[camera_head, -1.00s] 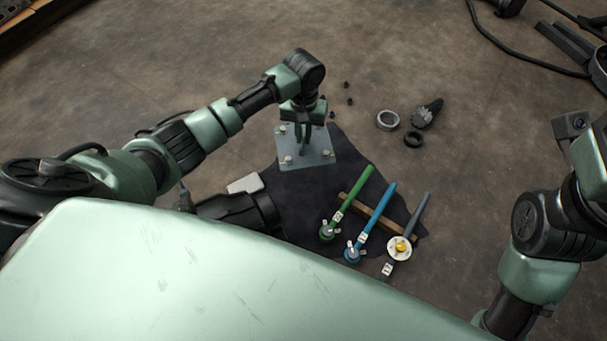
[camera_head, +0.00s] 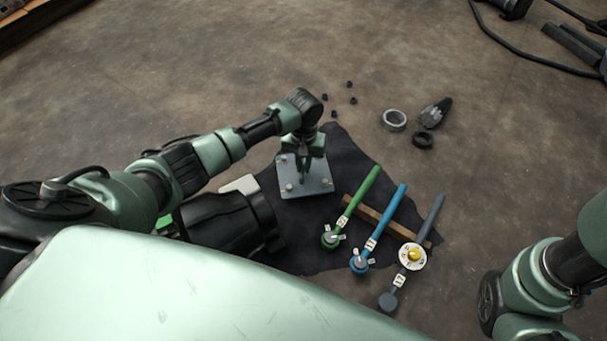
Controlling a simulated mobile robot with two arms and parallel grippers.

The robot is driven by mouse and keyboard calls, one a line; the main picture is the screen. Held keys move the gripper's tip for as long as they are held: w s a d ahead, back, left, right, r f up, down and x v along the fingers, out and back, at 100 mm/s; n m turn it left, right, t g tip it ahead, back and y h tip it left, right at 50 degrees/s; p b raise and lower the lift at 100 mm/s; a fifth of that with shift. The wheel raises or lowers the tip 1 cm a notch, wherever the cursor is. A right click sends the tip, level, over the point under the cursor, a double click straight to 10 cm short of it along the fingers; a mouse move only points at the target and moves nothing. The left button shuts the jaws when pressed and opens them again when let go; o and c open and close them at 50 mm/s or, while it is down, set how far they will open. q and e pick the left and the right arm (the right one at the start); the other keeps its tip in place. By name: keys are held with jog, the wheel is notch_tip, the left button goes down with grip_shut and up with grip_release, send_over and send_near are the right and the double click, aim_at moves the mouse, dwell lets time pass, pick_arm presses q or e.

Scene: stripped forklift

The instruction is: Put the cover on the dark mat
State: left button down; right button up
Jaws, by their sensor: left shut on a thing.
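The cover (camera_head: 318,186) is a flat grey-blue square plate with silver bolts near its corners. It lies roughly level over the upper left part of the dark mat (camera_head: 345,160); I cannot tell whether it touches the cloth. My left gripper (camera_head: 304,172) points down at the plate's middle and is shut on the cover; its fingers hide part of the plate. My right arm shows at the right edge, but its gripper is out of view.
Green (camera_head: 359,196), blue (camera_head: 385,220) and grey (camera_head: 431,220) tools lean across a wooden strip (camera_head: 387,221) on the mat. A metal ring (camera_head: 394,120), a black ring (camera_head: 422,140), a gear part (camera_head: 434,114) and several small black pieces (camera_head: 351,100) lie beyond.

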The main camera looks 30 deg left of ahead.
aim_at(304, 167)
pick_arm(q)
notch_tip(304, 167, down, 4)
jog(key=shift+r+b, duration=0.15)
jog(key=shift+b, duration=1.1)
jog(key=shift+r, duration=0.15)
jog(key=c, duration=1.8)
grip_release()
jog(key=shift+f, duration=0.25)
jog(key=o, duration=0.3)
jog(key=shift+r, duration=0.15)
